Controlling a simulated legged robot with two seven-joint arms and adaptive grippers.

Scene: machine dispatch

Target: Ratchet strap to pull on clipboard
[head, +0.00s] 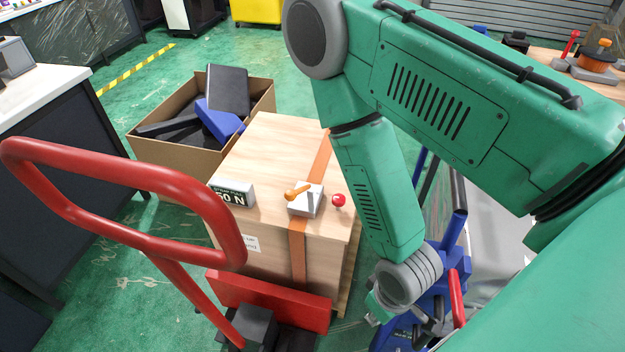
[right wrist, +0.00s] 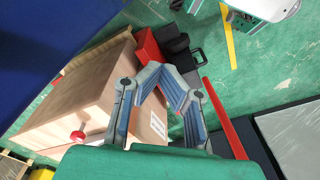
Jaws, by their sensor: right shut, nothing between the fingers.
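An orange strap (head: 297,250) runs over the top and down the front of a wooden crate (head: 262,150). On the crate top sits a grey ratchet (head: 303,205) with an orange lever, and a red knob (head: 338,200) is just right of it. A dark display block (head: 233,194) reading a value in N stands at the left edge. My right gripper (right wrist: 165,68) is shut and empty, its tips together, beside the crate and apart from the ratchet. The red knob also shows in the right wrist view (right wrist: 78,135). I cannot make out a clipboard. My left gripper is out of view.
A red pallet-truck handle (head: 120,170) rises at the left front. An open cardboard box (head: 180,155) with dark and blue items stands behind the crate. Blue equipment with a red lever (head: 456,298) is close to my right wrist. A white-topped counter (head: 40,95) is at left.

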